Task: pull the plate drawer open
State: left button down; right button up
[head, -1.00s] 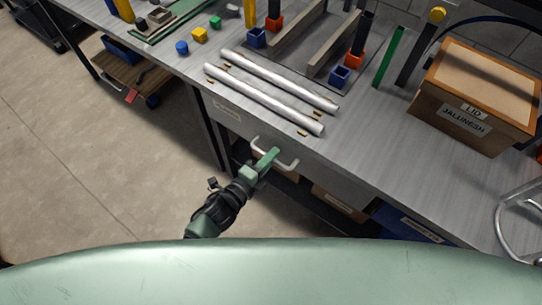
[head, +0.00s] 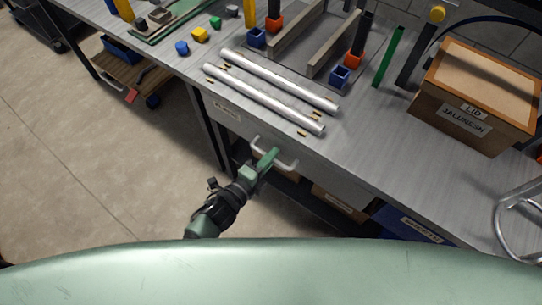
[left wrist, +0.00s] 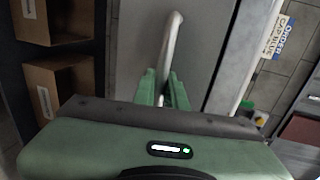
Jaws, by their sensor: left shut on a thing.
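The plate drawer (head: 330,175) is a grey metal front under the bench top, with a pale bar handle (head: 288,166) across it. In the head view the drawer front looks flush with the bench. My left gripper (head: 269,157) reaches in from below and is shut on the handle bar. In the left wrist view the two green fingers (left wrist: 162,90) stand on either side of the handle (left wrist: 174,38), in front of the grey drawer front (left wrist: 140,35). My right gripper shows in neither view.
Two white tubes (head: 265,98) lie on the bench top above the drawer. Boxes (head: 340,203) sit on a shelf below. The floor (head: 90,170) at the left is clear.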

pick_arm(q)
jog(key=shift+a, duration=0.1)
dwell(0.5)
